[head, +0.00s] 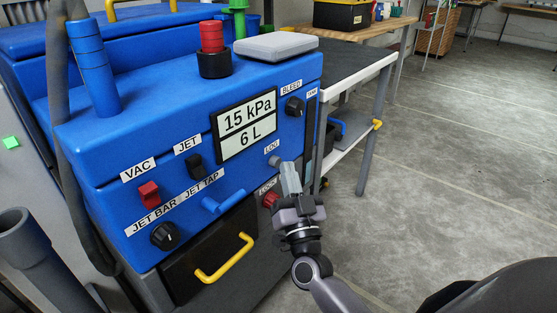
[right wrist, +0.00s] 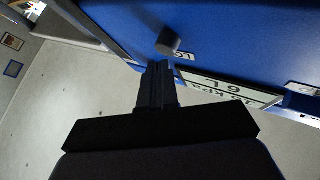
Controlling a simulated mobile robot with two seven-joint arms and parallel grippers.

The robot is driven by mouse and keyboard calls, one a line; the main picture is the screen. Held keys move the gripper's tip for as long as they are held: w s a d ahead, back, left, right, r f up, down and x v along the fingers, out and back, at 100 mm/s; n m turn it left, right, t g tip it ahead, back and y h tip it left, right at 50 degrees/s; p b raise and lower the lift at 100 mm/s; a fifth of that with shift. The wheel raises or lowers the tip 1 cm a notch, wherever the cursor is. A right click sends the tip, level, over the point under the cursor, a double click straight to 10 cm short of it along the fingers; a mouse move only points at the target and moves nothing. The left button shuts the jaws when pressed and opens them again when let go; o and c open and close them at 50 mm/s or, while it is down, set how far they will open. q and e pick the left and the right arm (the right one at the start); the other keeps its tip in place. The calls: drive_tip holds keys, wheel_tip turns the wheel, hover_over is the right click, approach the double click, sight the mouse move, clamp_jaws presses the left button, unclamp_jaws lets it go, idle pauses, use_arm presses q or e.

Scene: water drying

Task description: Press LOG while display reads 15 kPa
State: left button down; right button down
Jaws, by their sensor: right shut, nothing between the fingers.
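The display (head: 246,124) on the blue machine's front panel reads 15 kPa above 6 L. The LOG button (head: 274,161) is a small grey round knob below and right of the display, next to its LOG label (head: 272,148). My right gripper (head: 290,172) is shut and empty, with its tips just right of the button. In the right wrist view the button (right wrist: 168,42) stands out from the blue panel just beyond the fingertips (right wrist: 158,68). I cannot tell whether they touch. The display shows upside down there (right wrist: 232,90). My left gripper is not in view.
The panel also bears a red VAC switch (head: 148,194), a black JET switch (head: 195,166), a BLEED knob (head: 294,107) and a red LOCK button (head: 271,199) close to my right gripper. A grey cart (head: 372,75) stands right of the machine.

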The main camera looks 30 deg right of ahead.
drive_tip(key=shift+s+d, duration=0.15)
drive_tip(key=s, duration=0.1)
drive_tip(key=s+d+p, duration=0.1)
drive_tip(key=s, duration=0.1)
drive_tip(key=s+d+p, duration=0.1)
drive_tip(key=shift+s, duration=0.3)
idle(0.9)
